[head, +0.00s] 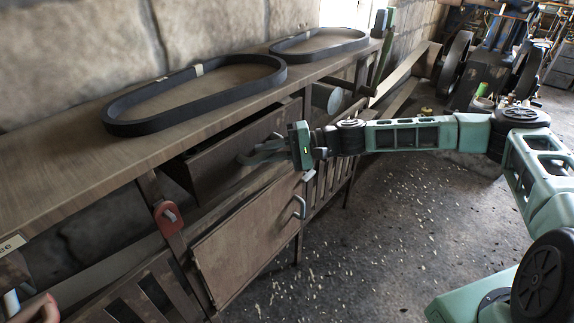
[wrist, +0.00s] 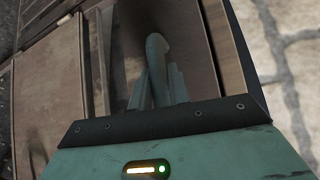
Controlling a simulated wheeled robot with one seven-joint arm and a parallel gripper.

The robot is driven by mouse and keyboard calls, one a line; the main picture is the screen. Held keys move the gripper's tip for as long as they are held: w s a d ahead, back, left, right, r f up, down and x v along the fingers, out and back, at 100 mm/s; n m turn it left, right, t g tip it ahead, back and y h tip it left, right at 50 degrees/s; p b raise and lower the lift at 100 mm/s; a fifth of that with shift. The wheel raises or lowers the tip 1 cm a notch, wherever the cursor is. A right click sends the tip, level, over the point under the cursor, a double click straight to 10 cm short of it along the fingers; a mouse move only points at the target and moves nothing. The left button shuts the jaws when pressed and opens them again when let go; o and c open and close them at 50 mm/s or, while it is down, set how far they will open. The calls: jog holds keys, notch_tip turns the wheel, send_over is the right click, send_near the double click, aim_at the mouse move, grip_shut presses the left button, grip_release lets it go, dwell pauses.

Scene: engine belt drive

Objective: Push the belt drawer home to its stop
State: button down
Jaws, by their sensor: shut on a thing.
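The belt drawer (head: 225,165) is a brown wooden drawer under the bench top. It stands out from the bench, with a dark gap showing above its front panel. My gripper (head: 258,155) is at the drawer front and shut on the drawer handle. In the wrist view the pale green curved handle (wrist: 156,48) rises between my grey fingers, and my gripper (wrist: 158,88) points at the brown drawer front (wrist: 198,60). The handle is partly hidden by my fingers in the head view. The inside of the drawer is mostly hidden.
Two black belts (head: 200,95) (head: 320,42) lie on the wooden bench top (head: 60,190). A lower cabinet door (head: 245,245) with a pale handle is below the drawer. A red latch-like piece (head: 169,217) is on the bench frame. The speckled floor (head: 390,240) is open at front right.

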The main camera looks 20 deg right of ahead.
jog(key=shift+w+a, duration=0.35)
jog(key=shift+w, duration=0.25)
jog(key=shift+w+a, duration=0.35)
jog(key=shift+w, duration=0.25)
jog(key=shift+r, duration=0.1)
jog(key=c, duration=1.3)
grip_release()
jog(key=shift+w, duration=0.1)
jog(key=shift+a, duration=0.1)
jog(key=s+d+b, duration=0.1)
jog(key=d, duration=0.4)
jog(key=d+r+b, duration=0.1)
jog(key=d, duration=0.5)
jog(key=s+d+r+b, duration=0.1)
jog(key=d, duration=0.5)
jog(key=shift+s+r, duration=0.15)
jog(key=shift+s, duration=0.2)
